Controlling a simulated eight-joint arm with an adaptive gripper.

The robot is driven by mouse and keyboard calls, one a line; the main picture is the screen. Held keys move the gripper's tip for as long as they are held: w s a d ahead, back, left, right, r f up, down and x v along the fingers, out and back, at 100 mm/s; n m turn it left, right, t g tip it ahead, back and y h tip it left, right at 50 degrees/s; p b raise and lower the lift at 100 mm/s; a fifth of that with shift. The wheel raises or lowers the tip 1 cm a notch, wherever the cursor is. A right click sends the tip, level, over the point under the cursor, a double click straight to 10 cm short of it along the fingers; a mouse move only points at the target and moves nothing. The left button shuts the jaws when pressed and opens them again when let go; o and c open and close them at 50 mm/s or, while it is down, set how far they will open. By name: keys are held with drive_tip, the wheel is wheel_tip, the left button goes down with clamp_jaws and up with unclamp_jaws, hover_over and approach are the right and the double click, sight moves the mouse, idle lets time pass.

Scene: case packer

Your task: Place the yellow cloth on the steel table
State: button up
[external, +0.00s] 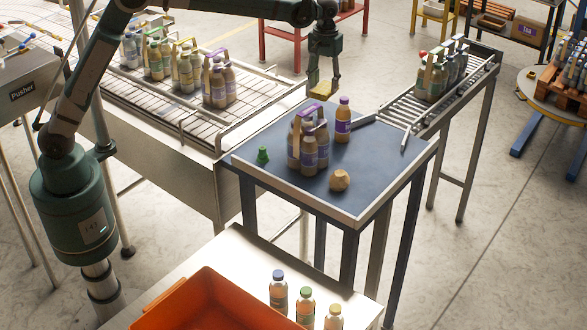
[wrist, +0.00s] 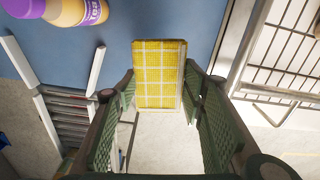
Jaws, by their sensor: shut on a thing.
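My gripper (external: 323,76) is shut on the yellow cloth (external: 320,89), above the far edge of the blue-topped table. In the wrist view the yellow cloth (wrist: 158,75), with a white check pattern, sits flat and block-like between the two fingers of my gripper (wrist: 160,82). A pale, steel-looking table (external: 237,256) stands at the front of the external view, with an orange crate and bottles on it. The blue-topped table has a metal rim (external: 290,186). I cannot tell from the pictures alone which one is called the steel table.
The blue top holds a bottle pack (external: 308,152), a single purple-labelled bottle (external: 343,120), a small green object (external: 262,156) and a tan lump (external: 340,180). The orange crate (external: 205,300) and 3 bottles crowd the front table. Conveyors flank the blue top.

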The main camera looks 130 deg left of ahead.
sight(324, 87)
drive_tip(key=shift+r, duration=0.15)
wheel_tip(324, 87, up, 18)
drive_tip(key=w+d+n, duration=0.4)
drive_tip(key=w+d, duration=0.4)
drive_tip(key=d, duration=0.5)
drive_tip(key=w+d+n, duration=0.4)
drive_tip(key=w+d, duration=0.3)
drive_tip(key=d, duration=0.6)
drive_tip(key=w+d+n+b, duration=0.15)
drive_tip(key=d+n, duration=0.25)
drive_tip(key=d, duration=1)
drive_tip(key=w+d+n+p, duration=0.1)
drive_tip(key=w+d+n, duration=0.3)
drive_tip(key=d, duration=1.1)
wheel_tip(324, 87, down, 36)
drive_tip(key=s+n, duration=0.1)
drive_tip(key=shift+r, duration=0.15)
drive_tip(key=shift+a, duration=0.1)
drive_tip(key=shift+f, duration=3.1)
